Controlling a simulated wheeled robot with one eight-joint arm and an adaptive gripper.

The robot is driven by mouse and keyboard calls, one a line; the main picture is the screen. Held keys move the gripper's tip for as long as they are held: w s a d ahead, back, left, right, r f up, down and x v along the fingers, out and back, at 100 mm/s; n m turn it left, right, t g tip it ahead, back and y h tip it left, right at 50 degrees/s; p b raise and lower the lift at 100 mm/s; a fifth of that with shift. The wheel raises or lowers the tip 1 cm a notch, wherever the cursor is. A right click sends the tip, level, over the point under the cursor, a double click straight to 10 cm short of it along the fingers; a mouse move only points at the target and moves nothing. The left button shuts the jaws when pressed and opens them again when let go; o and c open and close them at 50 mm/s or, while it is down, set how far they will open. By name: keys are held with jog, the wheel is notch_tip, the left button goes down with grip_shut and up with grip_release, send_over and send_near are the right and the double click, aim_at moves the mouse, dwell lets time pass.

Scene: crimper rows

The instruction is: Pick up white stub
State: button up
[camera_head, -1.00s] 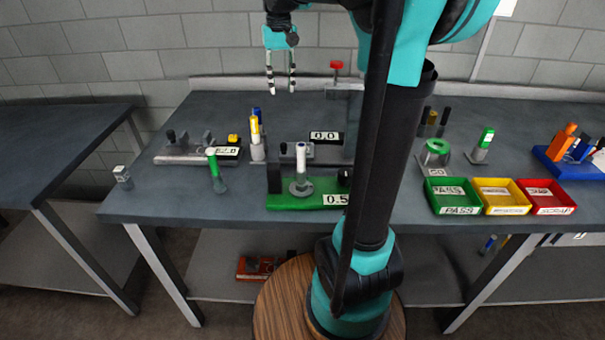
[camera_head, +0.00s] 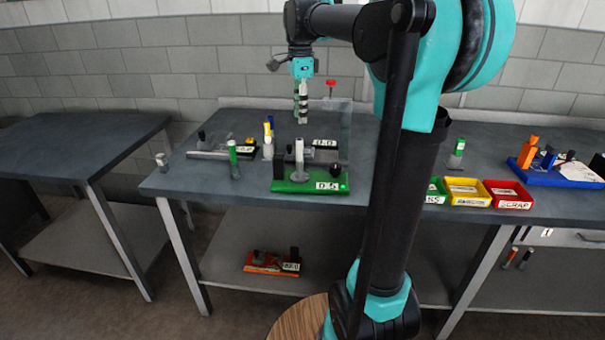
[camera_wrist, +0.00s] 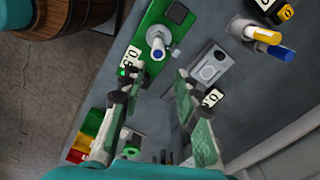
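The white stub (camera_head: 299,156) stands upright on a green base (camera_head: 310,186) with a "0.5" label, on the grey workbench. In the wrist view the white stub (camera_wrist: 158,46) shows from above, just beyond my fingertips, with the green base (camera_wrist: 152,22) around it. My gripper (camera_head: 302,116) points down above and behind the stub in the head view, apart from it. In the wrist view my gripper (camera_wrist: 157,68) is open, with nothing between the two fingers. The fingers overlap in the head view.
A green-topped stub (camera_head: 233,158) and blue and yellow stubs (camera_head: 268,138) stand to the left. A dark knob (camera_head: 336,170) and a dark block (camera_head: 278,165) flank the white stub. Yellow (camera_head: 468,193) and red (camera_head: 508,195) trays lie right. A clear panel stands behind.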

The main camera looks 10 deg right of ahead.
aim_at(300, 160)
notch_tip(300, 160, down, 12)
jog(key=shift+r, duration=0.1)
jog(key=shift+s+a+f, duration=0.1)
jog(key=shift+f, duration=1.3)
jog(key=shift+s+a+f, duration=0.1)
jog(key=shift+f, duration=1.25)
grip_shut()
